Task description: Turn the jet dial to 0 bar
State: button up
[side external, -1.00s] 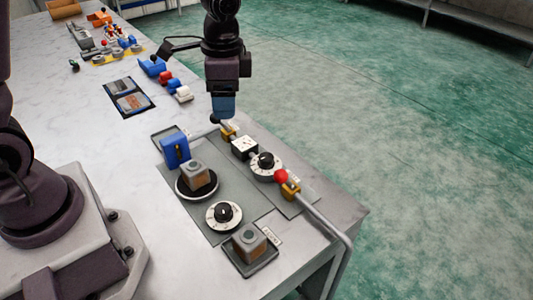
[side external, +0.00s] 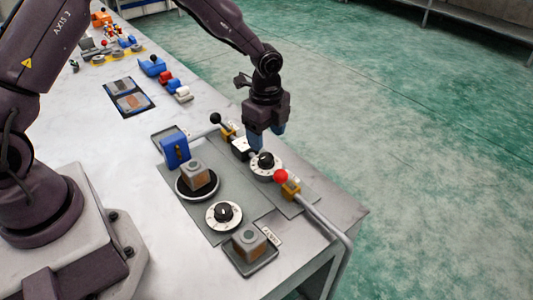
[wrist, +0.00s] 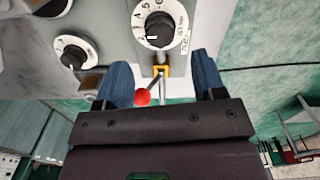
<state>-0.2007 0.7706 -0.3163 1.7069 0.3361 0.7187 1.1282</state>
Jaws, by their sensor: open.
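A white dial (side external: 264,164) with a black knob sits beside the pipe. In the wrist view, this dial (wrist: 158,24) shows numbers around its rim, and its small lettering is hard to read. My gripper (side external: 265,146) is open and points down, just above and behind this dial in the side view. In the wrist view, my gripper (wrist: 163,78) has its blue fingers apart with no dial between them. A second dial (side external: 224,215) stands on the grey plate; it also shows in the wrist view (wrist: 72,52).
A red-ball lever (side external: 281,176) on a yellow valve (side external: 291,189) stands close to the dial. A blue block (side external: 174,148) and two grey-brown blocks (side external: 194,173) (side external: 249,241) stand nearby.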

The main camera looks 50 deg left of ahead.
aim_at(266, 157)
notch_tip(266, 157, down, 6)
jog(key=shift+f, duration=0.2)
jog(key=shift+c, duration=0.2)
jog(key=c, duration=0.9)
